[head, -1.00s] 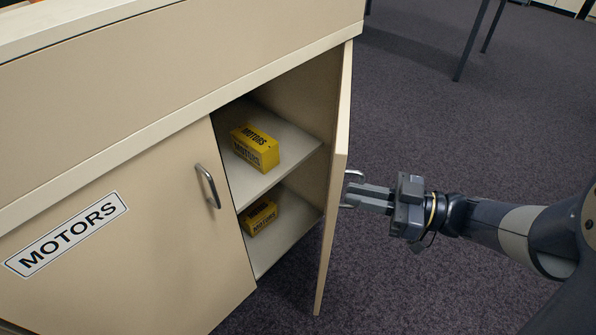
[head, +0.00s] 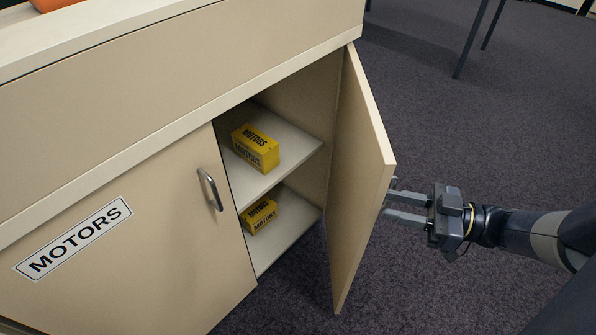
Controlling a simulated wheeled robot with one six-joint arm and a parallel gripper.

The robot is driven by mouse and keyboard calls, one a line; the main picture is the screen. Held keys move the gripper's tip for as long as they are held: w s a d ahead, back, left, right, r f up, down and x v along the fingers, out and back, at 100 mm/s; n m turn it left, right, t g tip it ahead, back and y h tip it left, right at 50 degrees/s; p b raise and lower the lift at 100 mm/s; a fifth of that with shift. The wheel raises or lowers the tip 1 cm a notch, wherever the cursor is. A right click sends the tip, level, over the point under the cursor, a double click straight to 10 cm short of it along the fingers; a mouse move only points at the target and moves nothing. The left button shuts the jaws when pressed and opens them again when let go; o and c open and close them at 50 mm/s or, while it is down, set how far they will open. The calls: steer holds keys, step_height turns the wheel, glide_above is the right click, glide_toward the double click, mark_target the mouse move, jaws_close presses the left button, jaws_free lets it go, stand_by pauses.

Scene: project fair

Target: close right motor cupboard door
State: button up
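The right motor cupboard door (head: 362,170) stands wide open, hinged at the cupboard's right side, with its inner face towards me. Its handle (head: 393,183) is on the outer face and only a bit shows past the door's free edge. My gripper (head: 396,205) is at the right of the door, by the handle on the outer side. Its two fingers show a gap between them, and their tips are partly hidden by the door edge. I cannot tell whether they touch the handle.
The left cupboard door (head: 130,240) is shut, with a handle and a MOTORS label. Yellow motor boxes (head: 256,148) stand on the shelves inside. Dark carpet (head: 480,130) lies free to the right; table legs (head: 470,40) are at the back.

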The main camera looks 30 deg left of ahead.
steer(key=v, duration=0.3)
steer(key=shift+d, duration=0.3)
steer(key=shift+c, duration=0.5)
